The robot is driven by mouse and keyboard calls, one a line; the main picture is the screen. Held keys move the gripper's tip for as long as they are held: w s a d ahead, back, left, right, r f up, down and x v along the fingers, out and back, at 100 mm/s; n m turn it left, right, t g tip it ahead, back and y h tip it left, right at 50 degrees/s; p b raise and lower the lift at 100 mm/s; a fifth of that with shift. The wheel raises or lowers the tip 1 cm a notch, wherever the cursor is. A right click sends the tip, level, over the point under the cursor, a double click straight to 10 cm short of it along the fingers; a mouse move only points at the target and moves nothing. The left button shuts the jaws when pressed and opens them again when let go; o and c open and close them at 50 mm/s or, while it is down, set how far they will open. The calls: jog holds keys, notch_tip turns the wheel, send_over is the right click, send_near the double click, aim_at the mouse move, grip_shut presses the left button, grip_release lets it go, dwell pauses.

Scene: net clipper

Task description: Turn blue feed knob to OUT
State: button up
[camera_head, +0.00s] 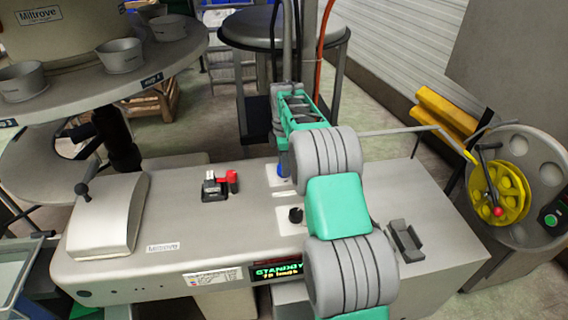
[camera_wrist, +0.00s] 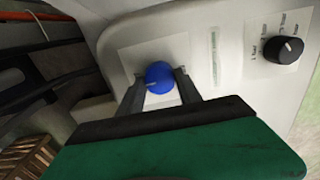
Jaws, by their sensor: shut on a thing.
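The blue feed knob (camera_wrist: 160,78) sits on a pale label plate (camera_wrist: 150,58) on the machine top. In the wrist view my gripper (camera_wrist: 158,84) has one finger on each side of the knob and is shut on it. A white pointer mark shows on the knob's left part; the plate's lettering is too small to read. In the head view a bit of the blue knob (camera_head: 282,169) shows beside my gripper (camera_head: 284,160), and my green and grey arm hides part of the machine.
A black dial (camera_wrist: 284,50) is close to the right in the wrist view. A red-handled switch (camera_head: 222,184) stands left of my gripper, and a lit "STANDBY" display (camera_head: 278,270) is on the front. A yellow reel (camera_head: 498,195) is at the right.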

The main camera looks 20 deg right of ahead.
dwell(0.3)
jog(key=o, duration=1.4)
jog(key=shift+c, duration=0.2)
jog(key=shift+r, duration=0.1)
notch_tip(320, 180, up, 8)
jog(key=shift+f+b, duration=0.15)
jog(key=shift+b, duration=0.5)
